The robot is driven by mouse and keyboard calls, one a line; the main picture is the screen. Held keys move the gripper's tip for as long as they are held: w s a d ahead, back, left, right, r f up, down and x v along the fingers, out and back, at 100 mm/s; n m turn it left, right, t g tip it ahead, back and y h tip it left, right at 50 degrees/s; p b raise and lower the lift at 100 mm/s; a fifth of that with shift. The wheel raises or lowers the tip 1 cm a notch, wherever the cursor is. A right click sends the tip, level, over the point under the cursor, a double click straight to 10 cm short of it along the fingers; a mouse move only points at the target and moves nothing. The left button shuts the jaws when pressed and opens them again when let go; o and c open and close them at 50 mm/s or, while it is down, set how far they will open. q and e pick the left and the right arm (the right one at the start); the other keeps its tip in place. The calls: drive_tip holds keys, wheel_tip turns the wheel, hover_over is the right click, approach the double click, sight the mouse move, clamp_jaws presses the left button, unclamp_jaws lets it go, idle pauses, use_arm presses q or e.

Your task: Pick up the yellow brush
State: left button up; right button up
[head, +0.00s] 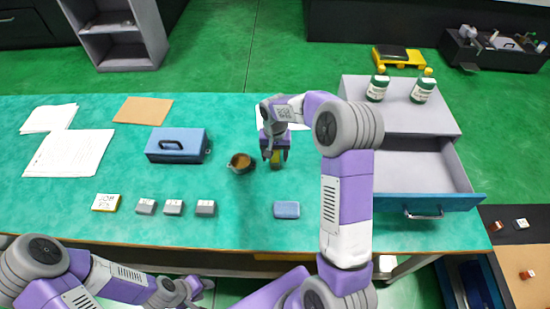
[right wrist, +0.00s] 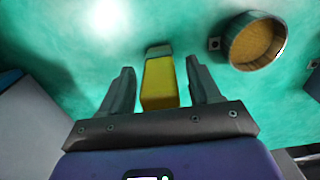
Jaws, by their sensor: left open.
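The yellow brush (right wrist: 160,82) lies between the two fingers of my right gripper (right wrist: 160,88) in the right wrist view, with a gap on each side. It has a yellow body and a grey-green end pointing away from the gripper. In the head view the brush (head: 275,162) shows partly below my right gripper (head: 275,156), which points down at the bench and is open. My left gripper (head: 190,290) is low at the front edge of the bench, away from the brush, open and empty.
A round pot with brown contents (head: 241,162) stands just left of the brush. A blue box with a handle (head: 178,145) is further left. A blue-grey block (head: 286,210) lies in front. An open drawer (head: 420,180) is on the right, below two jars (head: 377,88).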

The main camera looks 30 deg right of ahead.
drive_tip(key=c, duration=0.9)
wheel_tip(320, 180, up, 10)
drive_tip(key=shift+p, duration=1.25)
drive_tip(key=shift+c, duration=0.2)
